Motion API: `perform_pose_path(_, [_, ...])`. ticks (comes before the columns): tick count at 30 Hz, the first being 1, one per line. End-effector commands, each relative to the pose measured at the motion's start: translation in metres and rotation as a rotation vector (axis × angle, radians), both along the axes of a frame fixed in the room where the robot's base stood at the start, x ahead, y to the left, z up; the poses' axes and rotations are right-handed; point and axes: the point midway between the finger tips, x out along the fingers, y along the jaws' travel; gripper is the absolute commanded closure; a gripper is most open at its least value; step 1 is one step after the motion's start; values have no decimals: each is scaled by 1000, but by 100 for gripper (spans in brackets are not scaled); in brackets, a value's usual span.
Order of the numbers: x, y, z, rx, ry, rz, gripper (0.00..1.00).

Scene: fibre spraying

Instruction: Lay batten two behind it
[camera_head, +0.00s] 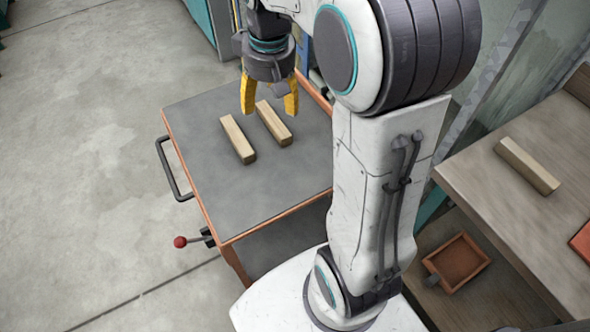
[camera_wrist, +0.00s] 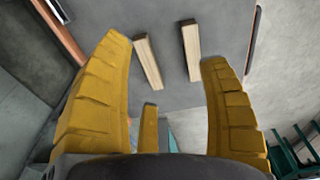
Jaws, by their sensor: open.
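Two pale wooden battens lie side by side with a gap between them on the grey top of a cart (camera_head: 215,192). The left batten (camera_head: 238,139) and the right batten (camera_head: 274,123) are nearly parallel. My gripper (camera_head: 269,109) is open and empty above the cart, over the far end of the right batten in the head view. In the wrist view, one batten (camera_wrist: 148,62) and the other (camera_wrist: 191,50) both show beyond the yellow fingers, clear of them. A third batten (camera_head: 527,166) lies on the wooden bench at the right.
The wooden bench (camera_head: 480,190) has a reddish item (camera_head: 583,240) at its right edge and a small orange tray (camera_head: 458,263) below. The cart has a side handle (camera_head: 172,170) and a red-knobbed lever (camera_head: 181,242). The cart's near half is clear.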

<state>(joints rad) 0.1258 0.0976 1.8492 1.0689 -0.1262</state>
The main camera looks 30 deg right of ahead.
Motion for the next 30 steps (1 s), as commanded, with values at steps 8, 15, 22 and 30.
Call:
perform_pose_path(8, [-100, 31, 5, 4, -93, 5, 31])
perform_pose_path(15, [-154, 42, -11, 10, -141, 7, 31])
perform_pose_path(22, [-173, 44, -20, 15, -159, 6, 31])
perform_pose_path(30, [-175, 44, -21, 15, -160, 5, 31])
